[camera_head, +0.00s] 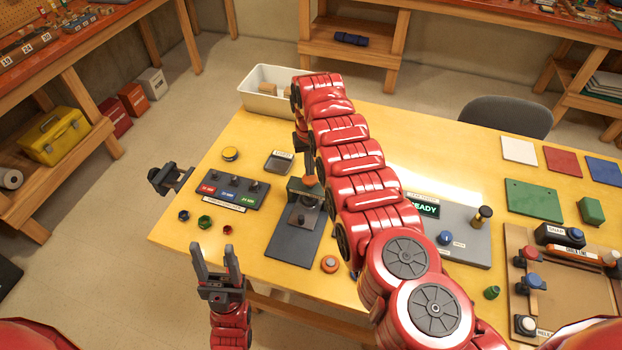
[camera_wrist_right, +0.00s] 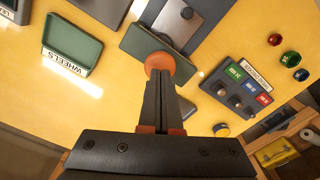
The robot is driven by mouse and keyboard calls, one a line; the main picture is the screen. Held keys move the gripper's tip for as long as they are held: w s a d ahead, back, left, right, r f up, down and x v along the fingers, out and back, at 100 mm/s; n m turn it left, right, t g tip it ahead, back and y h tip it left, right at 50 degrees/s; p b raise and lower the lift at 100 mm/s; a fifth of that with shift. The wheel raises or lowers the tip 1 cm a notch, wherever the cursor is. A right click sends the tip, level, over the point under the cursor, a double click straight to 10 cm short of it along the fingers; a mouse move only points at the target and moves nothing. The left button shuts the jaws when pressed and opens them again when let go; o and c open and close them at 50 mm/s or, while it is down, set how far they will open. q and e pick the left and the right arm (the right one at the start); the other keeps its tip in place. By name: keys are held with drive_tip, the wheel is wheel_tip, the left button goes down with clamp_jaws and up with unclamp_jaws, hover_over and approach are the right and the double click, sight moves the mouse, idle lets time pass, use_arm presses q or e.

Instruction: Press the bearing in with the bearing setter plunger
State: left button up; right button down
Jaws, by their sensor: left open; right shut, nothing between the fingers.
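The bearing setter (camera_head: 290,246) stands on the yellow table, with a dark base and a green top. Its orange-red plunger knob (camera_head: 310,181) shows above the green top. My right gripper (camera_wrist_right: 160,84) is shut and empty, pointing down at the knob. In the right wrist view its fingertips overlap the knob (camera_wrist_right: 160,62); I cannot tell whether they touch. A small round grey part (camera_head: 302,219) sits on the setter's block; whether it is the bearing, and how deep it sits, I cannot tell. My left gripper (camera_head: 231,258) is open and empty at the table's front edge.
A switch panel (camera_head: 233,202) stands left of the setter, with red and green nuts in front. A grey panel (camera_head: 471,249) reading READY is to the right. A white bin (camera_head: 253,99) stands at the back. My right arm covers the table's middle.

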sight(310, 178)
drive_tip(key=shift+f+b, duration=1.3)
drive_tip(key=shift+f, duration=0.25)
drive_tip(key=shift+r, duration=0.2)
wheel_tip(310, 178, up, 4)
drive_tip(key=p, duration=0.3)
drive_tip(key=shift+f+p, duration=0.1)
drive_tip(key=shift+p, duration=0.3)
drive_tip(key=shift+r+p, duration=0.55)
drive_tip(key=shift+r, duration=0.5)
drive_tip(key=shift+f, duration=0.1)
